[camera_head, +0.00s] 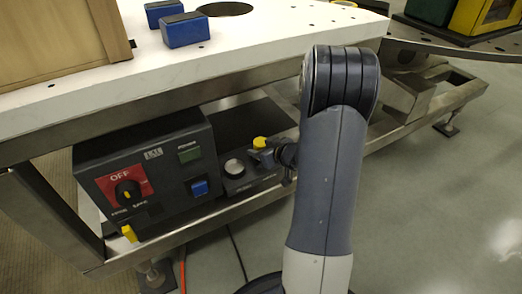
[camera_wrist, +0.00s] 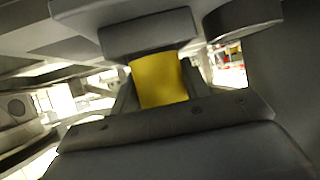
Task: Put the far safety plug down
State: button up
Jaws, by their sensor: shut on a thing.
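The far safety plug (camera_head: 260,142) is a small yellow piece at the right end of the low control panel, beside a round silver knob (camera_head: 234,167). My gripper (camera_head: 265,154) is at the plug, partly hidden by my own arm. In the wrist view the yellow plug (camera_wrist: 158,78) sits between the jaws of my gripper (camera_wrist: 158,100), which is shut on it. A dark grey block (camera_wrist: 148,33) adjoins the plug in that view. I cannot tell whether the plug touches the panel. Another yellow plug (camera_head: 129,233) is at the front left of the control box.
The control box (camera_head: 150,165) has a red OFF switch plate (camera_head: 125,186) and a blue button (camera_head: 199,188). It stands on a low shelf under the white tabletop (camera_head: 250,60), whose edge overhangs it. Blue blocks (camera_head: 186,30) lie on top. Open floor (camera_head: 450,210) is at right.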

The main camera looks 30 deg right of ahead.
jog(key=shift+f, duration=0.1)
jog(key=o, duration=1.1)
jog(key=shift+s+r, duration=0.15)
jog(key=shift+r, duration=0.15)
jog(key=p+v, duration=0.4)
jog(key=v, duration=0.7)
jog(key=shift+s+d, duration=0.1)
jog(key=shift+s, duration=0.2)
